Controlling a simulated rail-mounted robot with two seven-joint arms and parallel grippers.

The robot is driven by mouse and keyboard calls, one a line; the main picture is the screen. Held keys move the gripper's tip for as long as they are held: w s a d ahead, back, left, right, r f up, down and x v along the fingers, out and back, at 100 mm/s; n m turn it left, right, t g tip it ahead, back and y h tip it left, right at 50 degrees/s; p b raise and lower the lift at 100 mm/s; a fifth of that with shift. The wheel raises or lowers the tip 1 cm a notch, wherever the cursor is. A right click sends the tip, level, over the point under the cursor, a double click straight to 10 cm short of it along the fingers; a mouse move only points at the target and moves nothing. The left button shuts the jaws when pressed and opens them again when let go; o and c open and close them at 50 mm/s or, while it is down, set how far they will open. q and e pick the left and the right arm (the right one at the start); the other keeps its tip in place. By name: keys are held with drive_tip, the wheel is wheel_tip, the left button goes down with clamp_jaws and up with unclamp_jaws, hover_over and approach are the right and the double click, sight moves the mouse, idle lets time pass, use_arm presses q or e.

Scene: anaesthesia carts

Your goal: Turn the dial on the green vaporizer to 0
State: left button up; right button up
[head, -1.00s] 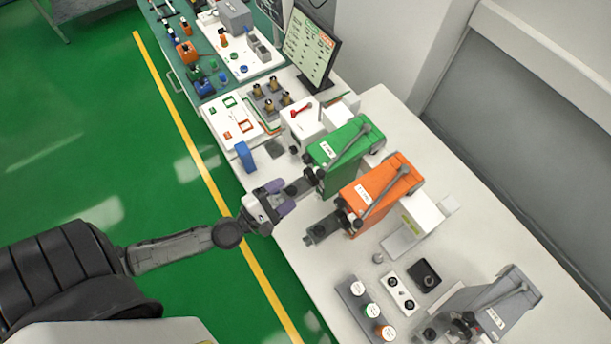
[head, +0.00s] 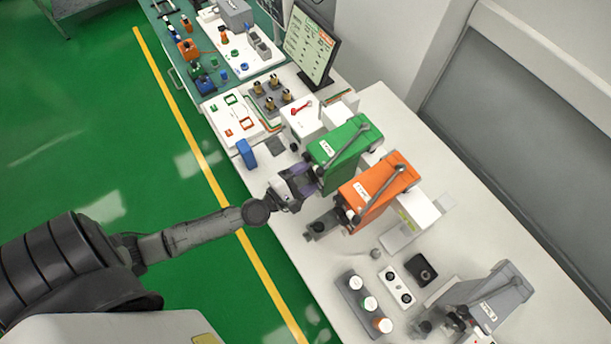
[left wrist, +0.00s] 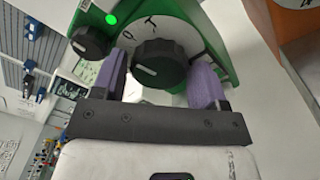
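The green vaporizer (head: 341,148) stands on the white counter, left of the orange one. In the left wrist view its green body (left wrist: 194,14) frames a pale dial face with a black dial knob (left wrist: 160,67) bearing a light pointer mark. A smaller black knob (left wrist: 91,42) and a lit green spot sit to its left. My left gripper (head: 305,178) is at the vaporizer's front. In the left wrist view its purple fingers (left wrist: 157,82) stand open on either side of the dial knob, with a gap visible at least on the left. My right gripper is not in view.
The orange vaporizer (head: 377,190) stands close on the right of the green one. A grey vaporizer (head: 490,294) is farther right. A blue block (head: 246,154) lies at the counter's front edge. A monitor (head: 311,46) stands behind to the left.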

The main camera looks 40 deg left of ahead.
use_arm(q)
drive_tip(key=c, duration=0.6)
drive_tip(key=shift+m, duration=0.7)
drive_tip(key=o, duration=0.6)
drive_tip(key=shift+o, duration=0.2)
drive_tip(key=shift+s, duration=0.1)
drive_tip(key=s+a+b, duration=0.2)
drive_tip(key=s+b, duration=0.1)
drive_tip(key=s, duration=1)
drive_tip(key=shift+s+b, duration=0.25)
drive_tip(key=shift+b, duration=0.05)
drive_tip(key=shift+a, duration=0.1)
